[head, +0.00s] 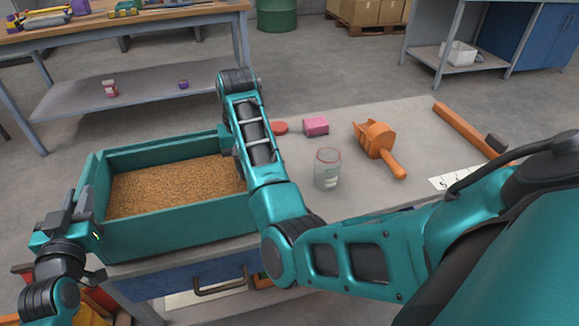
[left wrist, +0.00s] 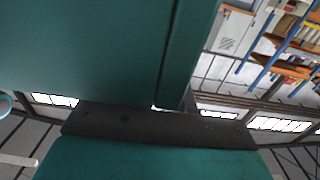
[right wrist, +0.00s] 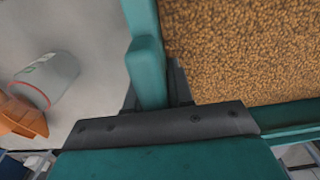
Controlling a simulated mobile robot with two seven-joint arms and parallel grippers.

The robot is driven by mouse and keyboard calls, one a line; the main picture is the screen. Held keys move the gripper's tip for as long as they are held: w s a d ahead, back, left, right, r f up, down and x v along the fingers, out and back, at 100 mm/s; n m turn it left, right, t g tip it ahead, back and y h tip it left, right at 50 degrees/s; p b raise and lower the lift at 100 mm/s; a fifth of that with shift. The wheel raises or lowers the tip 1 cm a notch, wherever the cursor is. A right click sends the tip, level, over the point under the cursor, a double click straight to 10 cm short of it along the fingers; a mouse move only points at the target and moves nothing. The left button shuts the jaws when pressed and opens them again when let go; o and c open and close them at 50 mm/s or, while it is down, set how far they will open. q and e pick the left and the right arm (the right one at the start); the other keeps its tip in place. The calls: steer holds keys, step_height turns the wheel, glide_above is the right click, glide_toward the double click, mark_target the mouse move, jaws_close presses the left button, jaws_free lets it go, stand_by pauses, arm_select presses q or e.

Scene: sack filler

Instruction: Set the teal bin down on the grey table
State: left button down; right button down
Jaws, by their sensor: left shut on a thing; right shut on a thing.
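The teal bin (head: 180,228), filled with tan grain, is level over the left end of the grey table (head: 345,115). I cannot tell whether its base touches the tabletop. My left gripper (head: 88,212) is shut on the bin's left end wall; in the left wrist view the teal wall (left wrist: 80,50) fills much of the picture. My right gripper (right wrist: 160,95) is shut on the right end wall (right wrist: 147,50), with grain beside it in the right wrist view. In the head view my right forearm hides most of that grip.
A clear jar (head: 327,170) stands right of the bin. Behind it are a red round thing (head: 280,128) and a pink block (head: 316,126). An orange scoop (head: 376,140) and an orange bar (head: 468,130) lie further right. A blue drawer (head: 195,276) is below the tabletop.

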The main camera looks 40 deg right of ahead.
arm_select(q)
steer(key=shift+f, duration=0.35)
arm_select(e)
steer(key=shift+f, duration=0.3)
arm_select(q)
steer(key=c, duration=1.5)
jaws_free()
steer(key=shift+f+b, duration=0.2)
steer(key=shift+b, duration=0.1)
arm_select(e)
steer(key=c, duration=1.4)
jaws_free()
steer(key=shift+f, duration=0.2)
steer(key=shift+c, duration=0.2)
arm_select(q)
steer(key=shift+o, duration=1)
steer(key=shift+r, duration=0.1)
arm_select(e)
steer(key=shift+o, duration=0.7)
steer(key=shift+r, duration=0.15)
arm_select(q)
steer(key=o, duration=0.3)
steer(key=shift+r, duration=0.1)
arm_select(e)
steer(key=o, duration=0.3)
arm_select(q)
steer(key=o, duration=0.8)
steer(key=v, duration=1.2)
